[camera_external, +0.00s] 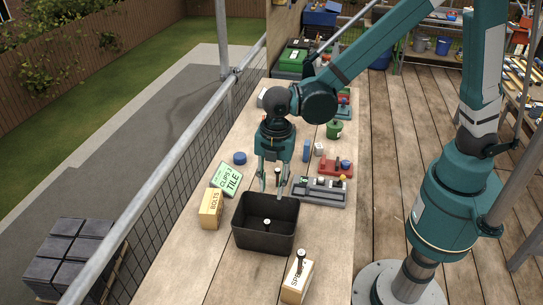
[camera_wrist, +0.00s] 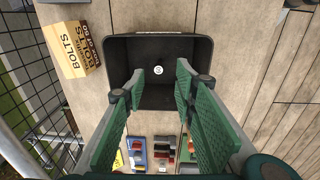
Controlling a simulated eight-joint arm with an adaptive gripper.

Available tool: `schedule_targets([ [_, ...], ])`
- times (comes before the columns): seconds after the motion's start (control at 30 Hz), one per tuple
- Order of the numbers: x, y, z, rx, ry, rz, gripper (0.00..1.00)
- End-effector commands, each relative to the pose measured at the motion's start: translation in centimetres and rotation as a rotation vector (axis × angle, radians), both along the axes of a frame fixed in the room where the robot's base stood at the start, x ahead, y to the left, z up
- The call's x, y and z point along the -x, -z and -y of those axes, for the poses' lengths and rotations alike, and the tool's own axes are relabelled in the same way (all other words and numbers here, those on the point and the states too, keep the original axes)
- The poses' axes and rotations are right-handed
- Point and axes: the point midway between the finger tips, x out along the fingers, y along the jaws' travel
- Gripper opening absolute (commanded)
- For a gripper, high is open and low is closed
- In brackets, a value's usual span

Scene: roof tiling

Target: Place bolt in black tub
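The black tub (camera_external: 247,229) stands on the wooden bench, and its rim (camera_wrist: 198,40) shows in the wrist view. A bolt with a pale round head (camera_external: 267,222) is inside the tub near its middle; its head (camera_wrist: 158,70) also shows in the wrist view. My gripper (camera_external: 272,191) points down at the tub's back edge. In the wrist view my gripper (camera_wrist: 158,88) has its fingers apart with nothing seen between them. A small dark upright piece (camera_external: 278,177) shows by the fingers in the external view; I cannot tell what it is.
A BOLTS box (camera_external: 211,209) and a green clips box (camera_external: 229,179) stand left of the tub. A box (camera_external: 296,282) with a dark upright piece is in front. A grey tray (camera_external: 320,192) and red tray (camera_external: 336,167) lie behind right. Mesh railing runs left.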

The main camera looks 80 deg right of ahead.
Motion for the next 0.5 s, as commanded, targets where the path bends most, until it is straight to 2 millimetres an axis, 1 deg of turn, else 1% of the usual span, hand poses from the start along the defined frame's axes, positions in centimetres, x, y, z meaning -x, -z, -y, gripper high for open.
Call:
schedule_targets([
  [0.03,0.4,-0.9,0.8,-0.004,0.03,0.009,0.28],
  [0.2,1.5,-3.6,3.0,-0.024,0.139,0.045,0.28],
  [0.5,3.9,-7.8,6.9,-0.065,0.331,0.106,0.28],
])
